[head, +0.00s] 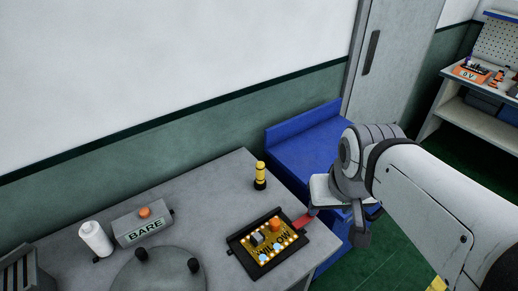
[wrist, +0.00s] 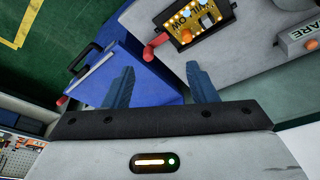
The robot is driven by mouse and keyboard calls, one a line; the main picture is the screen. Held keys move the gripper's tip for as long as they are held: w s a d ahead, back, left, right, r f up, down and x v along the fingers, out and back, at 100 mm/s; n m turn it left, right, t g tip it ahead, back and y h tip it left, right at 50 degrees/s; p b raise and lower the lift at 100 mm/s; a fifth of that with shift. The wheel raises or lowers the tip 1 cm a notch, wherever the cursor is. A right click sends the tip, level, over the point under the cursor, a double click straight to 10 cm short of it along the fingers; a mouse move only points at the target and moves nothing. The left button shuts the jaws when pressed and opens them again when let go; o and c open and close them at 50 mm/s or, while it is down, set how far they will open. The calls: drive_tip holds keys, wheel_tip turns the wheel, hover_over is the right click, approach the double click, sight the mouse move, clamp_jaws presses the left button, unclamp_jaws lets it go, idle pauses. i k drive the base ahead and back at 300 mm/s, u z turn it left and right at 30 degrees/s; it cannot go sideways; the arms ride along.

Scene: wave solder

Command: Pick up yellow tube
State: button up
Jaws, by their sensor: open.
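The yellow tube (head: 260,174) has black bands and stands upright on the grey table (head: 200,192), near its back right edge, in the head view. I cannot make it out in the wrist view. My gripper (wrist: 160,86) is open in the wrist view, with its two dark fingers wide apart and nothing between them. In the head view my arm comes in from the right, and its end is to the right of the tube, apart from it, over the blue cabinet's side. The fingers are not clear there.
A black tray (head: 235,247) with a yellow circuit board and red handle (head: 303,221) lies in front of the tube. A grey BARE box (head: 142,226), white roll (head: 95,239) and round grey object (head: 160,272) stand left. A blue cabinet (head: 300,150) adjoins the table.

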sight(260, 183)
drive_tip(key=u, duration=2.15)
drive_tip(key=k, duration=1)
drive_tip(key=z, duration=1)
drive_tip(key=i, duration=0.95)
